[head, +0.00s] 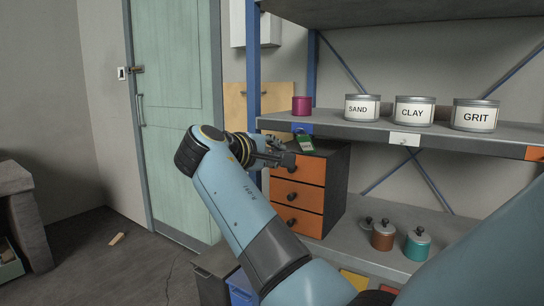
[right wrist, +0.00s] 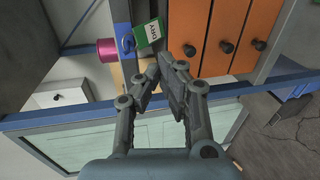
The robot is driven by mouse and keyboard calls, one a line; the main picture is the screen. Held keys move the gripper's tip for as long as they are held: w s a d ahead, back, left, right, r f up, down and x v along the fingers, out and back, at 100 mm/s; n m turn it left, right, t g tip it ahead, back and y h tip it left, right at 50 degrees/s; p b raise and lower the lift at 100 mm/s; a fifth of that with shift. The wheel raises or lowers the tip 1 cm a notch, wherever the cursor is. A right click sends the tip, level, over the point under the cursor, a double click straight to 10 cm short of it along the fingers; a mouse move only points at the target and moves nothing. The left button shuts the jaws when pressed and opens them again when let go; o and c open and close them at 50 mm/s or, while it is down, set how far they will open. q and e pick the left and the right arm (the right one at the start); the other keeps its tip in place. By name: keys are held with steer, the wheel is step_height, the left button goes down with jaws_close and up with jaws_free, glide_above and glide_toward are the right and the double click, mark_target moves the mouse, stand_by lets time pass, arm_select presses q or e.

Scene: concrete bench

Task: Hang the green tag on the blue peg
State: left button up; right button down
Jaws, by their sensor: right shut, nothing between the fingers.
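The green tag (head: 305,143) with a pale label is just below the blue peg (head: 302,128) at the front edge of the upper shelf. In the right wrist view the tag (right wrist: 150,33) has one end against the blue peg (right wrist: 128,42) and looks to hang from it. Its hole is too small to make out. My right gripper (head: 290,160) is shut and empty, in front of the orange drawers and a little below the tag. In the right wrist view its fingertips (right wrist: 168,66) are apart from the tag. My left gripper is not in view.
A magenta can (head: 301,105) stands on the upper shelf, with tins marked SAND (head: 358,109), CLAY (head: 411,113) and GRIT (head: 473,119) to its right. The orange-fronted drawer unit (head: 297,194) is close behind my gripper. Small lidded jars (head: 417,245) stand on the lower shelf.

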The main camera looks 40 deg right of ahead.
steer(key=b+x, duration=0.1)
steer(key=x, duration=0.5)
steer(key=shift+d, duration=0.25)
stand_by(0.4)
steer(key=shift+w, duration=0.1)
steer(key=c, duration=2)
jaws_free()
steer(key=o, duration=0.4)
steer(key=shift+o, duration=0.2)
steer(key=v, duration=1.2)
